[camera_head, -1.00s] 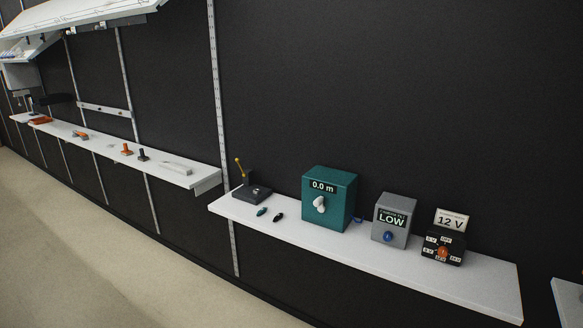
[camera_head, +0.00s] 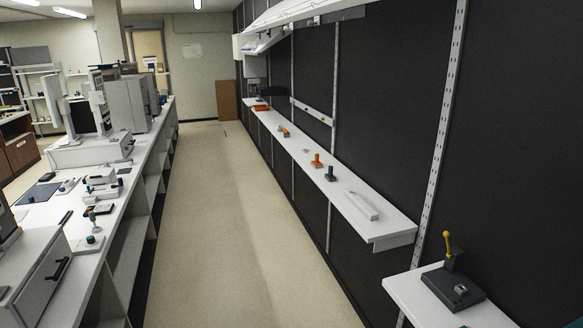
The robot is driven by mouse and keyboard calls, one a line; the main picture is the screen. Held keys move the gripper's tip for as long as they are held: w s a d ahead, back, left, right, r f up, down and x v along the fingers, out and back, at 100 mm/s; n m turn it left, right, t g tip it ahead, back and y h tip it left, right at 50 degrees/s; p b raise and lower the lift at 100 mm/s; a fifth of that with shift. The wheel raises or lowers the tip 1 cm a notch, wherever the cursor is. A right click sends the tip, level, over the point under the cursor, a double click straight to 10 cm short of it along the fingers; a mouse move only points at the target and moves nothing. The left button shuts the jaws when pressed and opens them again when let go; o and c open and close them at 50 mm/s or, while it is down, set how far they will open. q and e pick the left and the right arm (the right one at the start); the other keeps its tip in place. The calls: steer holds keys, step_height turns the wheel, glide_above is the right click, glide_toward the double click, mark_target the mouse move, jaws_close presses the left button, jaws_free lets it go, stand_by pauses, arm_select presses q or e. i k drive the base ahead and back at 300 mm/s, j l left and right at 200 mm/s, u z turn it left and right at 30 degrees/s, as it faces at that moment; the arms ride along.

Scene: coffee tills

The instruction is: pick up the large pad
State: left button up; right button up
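I cannot tell for sure which thing is the large pad. A dark flat rectangular mat (camera_head: 40,193) lies on the left counter. A small dark pad-like block (camera_head: 99,209) lies nearer on the same counter. A flat orange-red item (camera_head: 261,107) lies far along the right wall shelf. Neither of my grippers is in view.
A clear beige aisle (camera_head: 215,200) runs between the left counter (camera_head: 141,185) and the right wall shelf (camera_head: 385,222). A nearer shelf (camera_head: 421,308) holds a dark device with a yellow lever (camera_head: 453,288). Orange and dark stamp-like items stand on the wall shelf.

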mark_target(316, 163)
steer(key=i+j+u, duration=0.2)
steer(key=i, duration=0.75)
steer(key=i+j+u, duration=0.25)
steer(key=i, duration=0.7)
steer(key=k+l, duration=0.05)
steer(key=l, duration=0.05)
